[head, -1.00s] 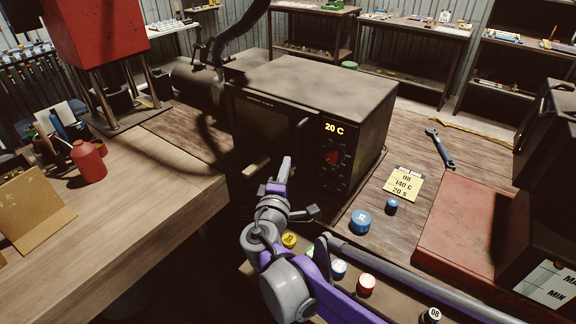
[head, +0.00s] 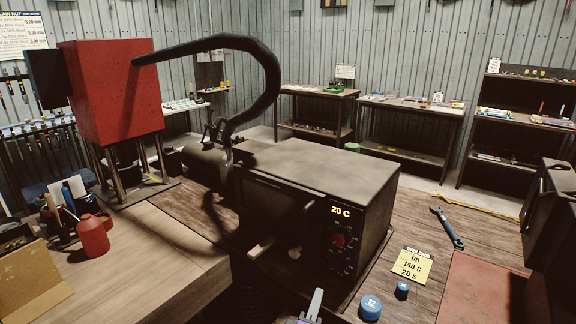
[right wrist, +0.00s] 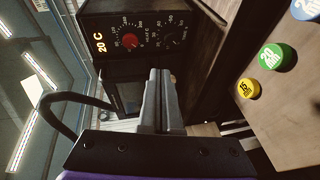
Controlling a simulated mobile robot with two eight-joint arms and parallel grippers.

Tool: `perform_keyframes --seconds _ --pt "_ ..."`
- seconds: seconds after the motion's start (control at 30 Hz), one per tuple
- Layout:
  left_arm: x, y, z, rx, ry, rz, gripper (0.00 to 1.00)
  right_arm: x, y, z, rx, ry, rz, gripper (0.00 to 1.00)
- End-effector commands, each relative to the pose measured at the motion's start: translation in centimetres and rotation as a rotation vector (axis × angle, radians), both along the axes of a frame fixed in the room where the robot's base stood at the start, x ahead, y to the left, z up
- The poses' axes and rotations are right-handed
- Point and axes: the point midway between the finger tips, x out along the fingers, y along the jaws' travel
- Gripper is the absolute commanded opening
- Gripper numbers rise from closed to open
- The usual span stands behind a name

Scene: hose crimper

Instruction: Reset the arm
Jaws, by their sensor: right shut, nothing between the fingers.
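My right gripper (head: 312,306) shows at the bottom edge of the head view, in front of the dark oven (head: 318,180). In the right wrist view its two fingers (right wrist: 161,100) are pressed together with nothing between them. The oven's display reads 20 C, and its red knob (head: 338,240) sits below it. The oven panel also shows in the right wrist view (right wrist: 128,30). My left gripper is not in view.
A yellow card (head: 411,263), blue caps (head: 370,308) and a blue wrench (head: 447,227) lie right of the oven. A red press (head: 110,92) with a thick black hose (head: 268,75) stands at left. A red bottle (head: 92,236) stands on the left bench. Yellow and green caps show in the right wrist view.

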Motion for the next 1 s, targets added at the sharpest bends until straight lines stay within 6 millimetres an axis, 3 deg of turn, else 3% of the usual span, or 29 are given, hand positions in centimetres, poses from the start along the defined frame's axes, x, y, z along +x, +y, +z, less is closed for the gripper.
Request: perform_keyframes --seconds 0.03,0.13,0.2,0.33,0.5,0.6,0.8,1.0 --pt "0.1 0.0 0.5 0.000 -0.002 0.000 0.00 -0.9 -3.1 -1.1 0.066 0.058 -0.068 0.00" --pt "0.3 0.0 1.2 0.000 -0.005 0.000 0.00 -3.6 -8.2 -4.4 0.242 0.191 -0.202 0.00" --pt "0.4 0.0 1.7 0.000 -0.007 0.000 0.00 -6.0 -10.7 -6.7 0.378 0.272 -0.291 0.00" --pt "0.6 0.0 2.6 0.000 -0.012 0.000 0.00 -10.9 -13.5 -10.2 0.648 0.397 -0.442 0.00" --pt "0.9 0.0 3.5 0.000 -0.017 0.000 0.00 -15.9 -13.6 -13.0 0.989 0.495 -0.582 0.00" --pt "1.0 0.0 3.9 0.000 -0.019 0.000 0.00 -17.5 -13.0 -13.7 1.137 0.522 -0.625 0.00" --pt "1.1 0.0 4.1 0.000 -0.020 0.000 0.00 -18.7 -12.0 -14.1 1.270 0.539 -0.653 0.00" --pt "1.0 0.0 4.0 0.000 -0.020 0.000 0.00 -18.7 -12.0 -14.1 1.275 0.541 -0.652 0.00"
